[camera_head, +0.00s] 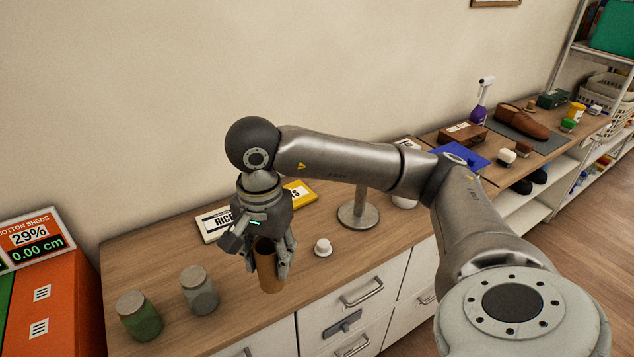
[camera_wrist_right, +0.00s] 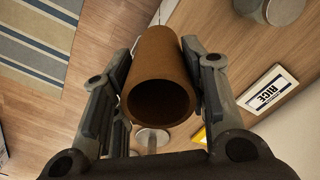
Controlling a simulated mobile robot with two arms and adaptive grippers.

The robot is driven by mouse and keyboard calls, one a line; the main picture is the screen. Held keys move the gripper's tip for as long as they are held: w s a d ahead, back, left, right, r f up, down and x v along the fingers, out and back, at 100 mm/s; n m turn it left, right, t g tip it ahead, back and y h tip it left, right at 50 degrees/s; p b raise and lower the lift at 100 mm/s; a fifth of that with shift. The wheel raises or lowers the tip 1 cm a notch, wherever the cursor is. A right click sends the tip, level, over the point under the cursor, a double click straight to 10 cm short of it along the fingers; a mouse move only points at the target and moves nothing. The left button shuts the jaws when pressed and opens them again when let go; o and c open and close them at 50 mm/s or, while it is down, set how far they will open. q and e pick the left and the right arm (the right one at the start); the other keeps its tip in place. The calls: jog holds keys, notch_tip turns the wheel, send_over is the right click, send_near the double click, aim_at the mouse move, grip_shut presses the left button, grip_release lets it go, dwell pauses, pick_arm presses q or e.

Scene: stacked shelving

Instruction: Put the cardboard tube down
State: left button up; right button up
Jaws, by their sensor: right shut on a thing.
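The brown cardboard tube (camera_head: 267,268) is in my right gripper (camera_head: 268,262), near the front edge of the wooden counter (camera_head: 240,310). The right fingers are on both sides of the tube. In the right wrist view the tube (camera_wrist_right: 160,85) shows its open end towards the camera, between the two fingers of the right gripper (camera_wrist_right: 165,85). In the head view it is roughly upright; I cannot tell whether its lower end touches anything. My left gripper is not in view.
Two lidded jars, one green (camera_head: 140,318) and one grey-green (camera_head: 199,290), stand left of the tube. A small white knob-like object (camera_head: 323,247) and a round metal stand (camera_head: 358,213) are to its right. A RICE box (camera_head: 214,226) lies behind. Drawers (camera_head: 350,295) are below.

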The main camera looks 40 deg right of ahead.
jog(key=s+d+f+m+b, duration=0.25)
jog(key=d+m, duration=0.85)
jog(key=m, duration=1.1)
jog(key=w+a+f+p, duration=0.1)
jog(key=w+f+p, duration=0.1)
jog(key=w+f, duration=0.1)
jog(key=w+a+f+p, duration=0.1)
jog(key=w+f+p, duration=0.1)
jog(key=w+f, duration=0.2)
jog(key=w+a+f+p, duration=0.1)
jog(key=w+f+p, duration=0.2)
jog(key=w, duration=0.3)
jog(key=shift+w+a+f, duration=0.15)
jog(key=shift+w+f, duration=0.05)
jog(key=shift+f, duration=1)
jog(key=o, duration=1)
jog(key=shift+c, duration=0.2)
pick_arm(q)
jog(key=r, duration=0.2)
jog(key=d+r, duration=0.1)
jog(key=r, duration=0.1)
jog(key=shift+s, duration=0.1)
